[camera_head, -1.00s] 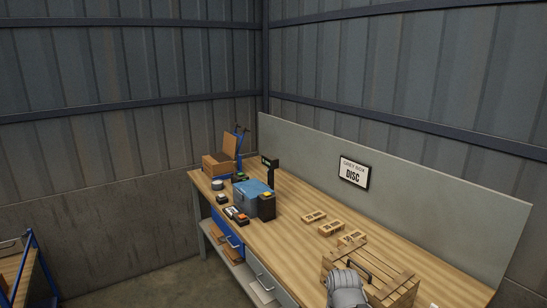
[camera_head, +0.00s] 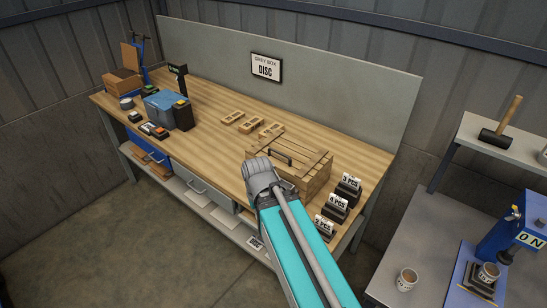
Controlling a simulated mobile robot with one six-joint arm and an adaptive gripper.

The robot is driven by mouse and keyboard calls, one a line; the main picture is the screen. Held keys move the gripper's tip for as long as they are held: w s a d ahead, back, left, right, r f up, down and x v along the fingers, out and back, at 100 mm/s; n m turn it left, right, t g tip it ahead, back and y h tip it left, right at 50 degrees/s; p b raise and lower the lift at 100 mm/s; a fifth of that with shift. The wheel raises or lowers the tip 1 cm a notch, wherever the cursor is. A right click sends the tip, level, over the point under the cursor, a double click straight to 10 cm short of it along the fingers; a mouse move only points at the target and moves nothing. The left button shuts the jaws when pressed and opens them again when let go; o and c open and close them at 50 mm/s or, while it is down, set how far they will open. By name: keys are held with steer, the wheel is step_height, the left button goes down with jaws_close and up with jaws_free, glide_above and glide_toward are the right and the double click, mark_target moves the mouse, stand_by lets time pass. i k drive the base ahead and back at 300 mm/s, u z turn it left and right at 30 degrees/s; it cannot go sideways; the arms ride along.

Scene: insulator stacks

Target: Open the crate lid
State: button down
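The wooden crate (camera_head: 314,182) stands on the right part of the workbench (camera_head: 205,120). Its slatted lid (camera_head: 302,150) is closed, with a dark handle (camera_head: 279,153) on top. My arm reaches in from the lower right, and its grey end covers the crate's front left corner. My gripper's fingers are hidden behind or below that grey wrist, so I cannot see whether they touch the crate.
Small wooden pallets (camera_head: 249,125) lie behind the crate. Black blocks with "PCS" labels (camera_head: 337,204) stand to its right. A blue box (camera_head: 165,108) and a cardboard box (camera_head: 124,82) are at the left. A side table (camera_head: 420,255) holds cups.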

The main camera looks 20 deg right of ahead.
mark_target(302, 161)
steer(key=u, duration=0.25)
steer(key=k, duration=1.25)
steer(key=z, duration=0.5)
steer(key=i, duration=1)
steer(key=u, duration=0.1)
